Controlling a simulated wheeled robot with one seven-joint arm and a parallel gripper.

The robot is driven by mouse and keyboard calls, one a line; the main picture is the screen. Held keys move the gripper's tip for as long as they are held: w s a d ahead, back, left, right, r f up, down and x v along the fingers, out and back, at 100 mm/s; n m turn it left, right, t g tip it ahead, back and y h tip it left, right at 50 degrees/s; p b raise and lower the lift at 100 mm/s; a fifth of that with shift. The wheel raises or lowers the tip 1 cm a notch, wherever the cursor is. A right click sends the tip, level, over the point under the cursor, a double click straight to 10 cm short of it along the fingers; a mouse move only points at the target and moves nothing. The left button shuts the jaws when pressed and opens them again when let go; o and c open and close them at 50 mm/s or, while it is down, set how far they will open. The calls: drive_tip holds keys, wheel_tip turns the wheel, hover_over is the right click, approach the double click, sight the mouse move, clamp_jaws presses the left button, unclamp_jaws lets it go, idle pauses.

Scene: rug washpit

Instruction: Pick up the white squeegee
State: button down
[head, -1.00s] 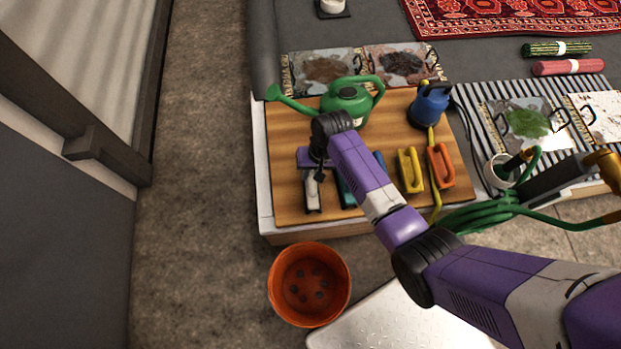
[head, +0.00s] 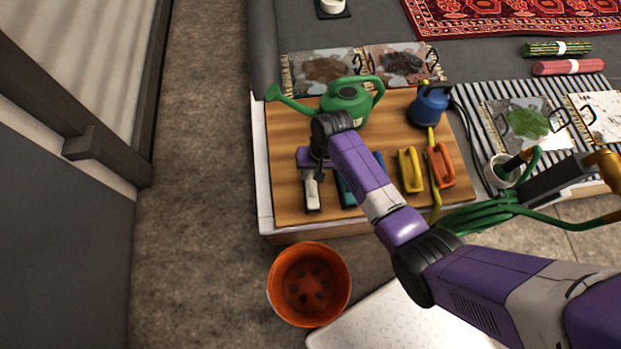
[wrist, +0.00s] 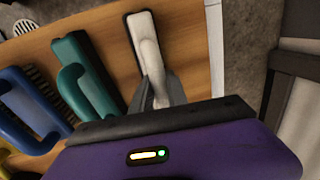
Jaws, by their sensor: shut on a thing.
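The white squeegee (head: 312,192) lies at the left front of the wooden board, its pale handle pointing to the front. In the wrist view its handle (wrist: 146,38) runs up from between the grey fingers of my gripper (wrist: 157,88). The gripper is shut on the squeegee. My gripper's purple body hides the rest of the squeegee in the wrist view. I cannot tell whether it is clear of the board.
A teal-handled tool (wrist: 85,75) and a blue one (wrist: 28,105) lie beside it. Yellow (head: 410,170) and orange (head: 441,165) ones are to the right. A green watering can (head: 348,101) stands behind. An orange bucket (head: 309,284) stands on the floor in front.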

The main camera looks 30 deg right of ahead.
wheel_tip(320, 180, up, 20)
drive_tip(key=p, duration=0.6)
idle(0.5)
